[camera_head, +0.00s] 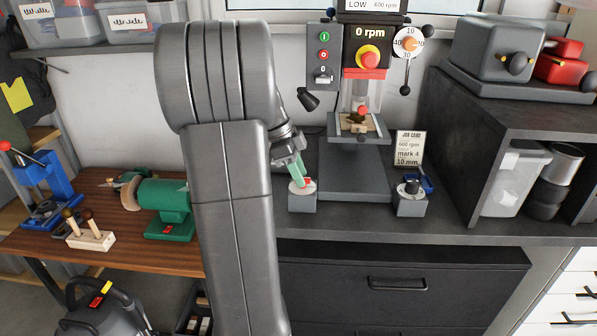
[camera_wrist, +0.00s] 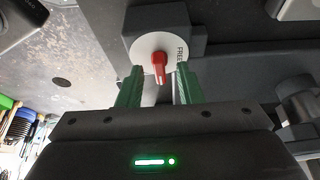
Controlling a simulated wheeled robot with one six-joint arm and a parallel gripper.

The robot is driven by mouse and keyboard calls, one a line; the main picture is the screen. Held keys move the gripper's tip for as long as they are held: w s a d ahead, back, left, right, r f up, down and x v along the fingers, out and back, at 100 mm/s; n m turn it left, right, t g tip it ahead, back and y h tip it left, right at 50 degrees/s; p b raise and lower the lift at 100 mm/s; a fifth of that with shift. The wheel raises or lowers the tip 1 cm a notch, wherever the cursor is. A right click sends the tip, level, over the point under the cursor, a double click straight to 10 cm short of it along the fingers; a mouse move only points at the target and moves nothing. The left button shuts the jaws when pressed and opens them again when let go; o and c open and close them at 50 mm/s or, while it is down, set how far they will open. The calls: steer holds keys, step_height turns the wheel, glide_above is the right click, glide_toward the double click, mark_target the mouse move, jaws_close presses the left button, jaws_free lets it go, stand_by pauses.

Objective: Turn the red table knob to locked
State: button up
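The red table knob (camera_wrist: 159,66) sits on a round white dial (camera_wrist: 145,45) with the word FREE along its right side. A pale line on the knob points down in the wrist view, toward my gripper. In the camera_head view the dial (camera_head: 295,187) tops a small grey box (camera_head: 302,203) on the bench, left of the drill press base. My gripper (camera_wrist: 158,72) is open, its green fingers apart on either side of the knob, with visible gaps. It also shows above the dial in the camera_head view (camera_head: 300,172). Whether the fingertips reach the knob's depth is unclear. The LOCKED mark is not visible.
The drill press (camera_head: 362,75), reading 0 rpm, stands behind and right. A job card (camera_head: 409,148) and another grey box (camera_head: 411,205) stand further right. A green machine (camera_head: 165,205) is on the wooden bench at left. The dark bench front is clear.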

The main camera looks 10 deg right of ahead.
steer(key=v, duration=1.4)
steer(key=shift+w+f, duration=0.1)
steer(key=shift+f, duration=0.05)
steer(key=x, duration=1.4)
